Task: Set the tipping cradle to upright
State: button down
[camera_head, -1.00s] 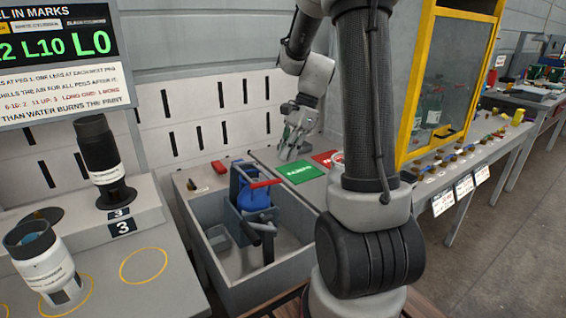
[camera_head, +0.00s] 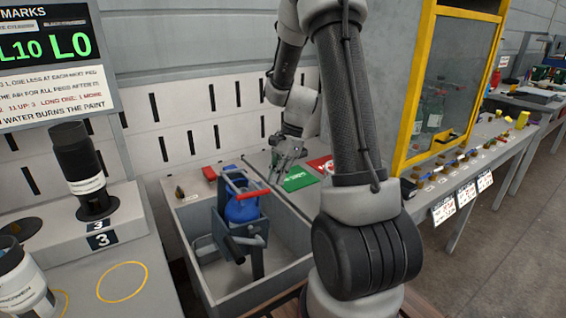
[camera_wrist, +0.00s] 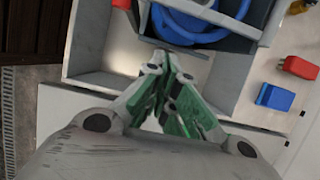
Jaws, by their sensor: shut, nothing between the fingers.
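The tipping cradle (camera_head: 222,225) is a grey-blue frame on a post inside a grey open bin. It holds a blue round vessel (camera_head: 243,207), and a red bar (camera_head: 244,188) crosses in front of the vessel. I cannot tell its exact tilt. A grey lever (camera_head: 250,241) shows low on its front. My gripper (camera_head: 275,178) is shut and empty, above the bin's back right edge, to the right of the cradle and apart from it. In the wrist view, my gripper (camera_wrist: 165,75) has green inner pads, and blue rounded parts (camera_wrist: 190,22) show beyond its tips.
The grey bin (camera_head: 284,271) surrounds the cradle. A yellow-framed cabinet (camera_head: 417,80) stands to the right. A black-and-white cylinder (camera_head: 80,165) stands on the left bench.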

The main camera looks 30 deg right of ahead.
jog(key=shift+a+r, duration=0.2)
jog(key=shift+a, duration=0.65)
jog(key=shift+a+r, duration=0.2)
jog(key=shift+a, duration=0.65)
jog(key=shift+a+r, duration=0.3)
jog(key=shift+a, duration=0.2)
jog(key=shift+a+r, duration=0.3)
jog(key=shift+a, duration=0.2)
